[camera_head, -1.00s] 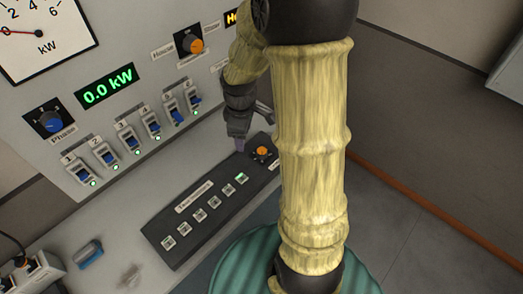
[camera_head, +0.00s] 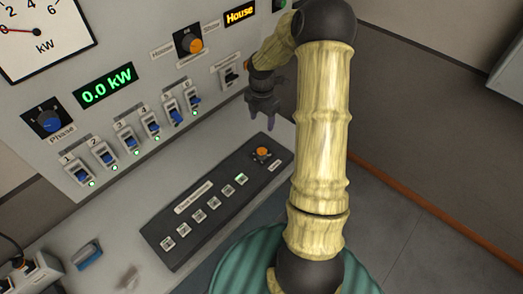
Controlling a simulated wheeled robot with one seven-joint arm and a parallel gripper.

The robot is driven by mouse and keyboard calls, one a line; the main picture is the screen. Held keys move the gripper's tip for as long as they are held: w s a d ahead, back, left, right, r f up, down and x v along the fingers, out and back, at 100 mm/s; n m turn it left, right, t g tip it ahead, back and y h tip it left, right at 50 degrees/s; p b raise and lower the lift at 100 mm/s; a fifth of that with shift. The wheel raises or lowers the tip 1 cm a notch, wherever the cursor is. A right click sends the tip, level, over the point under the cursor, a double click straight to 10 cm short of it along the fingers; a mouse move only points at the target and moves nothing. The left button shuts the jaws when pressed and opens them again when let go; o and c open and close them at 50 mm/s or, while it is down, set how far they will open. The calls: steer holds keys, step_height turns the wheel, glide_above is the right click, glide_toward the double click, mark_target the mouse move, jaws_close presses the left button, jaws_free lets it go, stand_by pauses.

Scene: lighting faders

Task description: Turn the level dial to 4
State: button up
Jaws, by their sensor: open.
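An orange dial (camera_head: 262,153) sits at the right end of the black sloping desk panel (camera_head: 190,231). The label beside it is too small to read, and I cannot tell which number the dial points to. My gripper (camera_head: 262,120) is open and empty. In the picture it is just above the dial, with its fingers pointing down. It is apart from the dial, and nothing hides the dial.
A row of small buttons (camera_head: 214,202) runs along the desk panel, one lit green. The upright panel holds several blue-handled switches (camera_head: 128,140), a blue phase knob (camera_head: 47,121), another orange knob (camera_head: 195,45) and a "House" display (camera_head: 240,13). A blue object (camera_head: 88,254) lies at the lower left.

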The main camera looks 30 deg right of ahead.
mark_target(262, 151)
step_height(262, 151, down, 17)
steer(key=p, duration=0.4)
steer(key=shift+f, duration=0.2)
steer(key=c, duration=1)
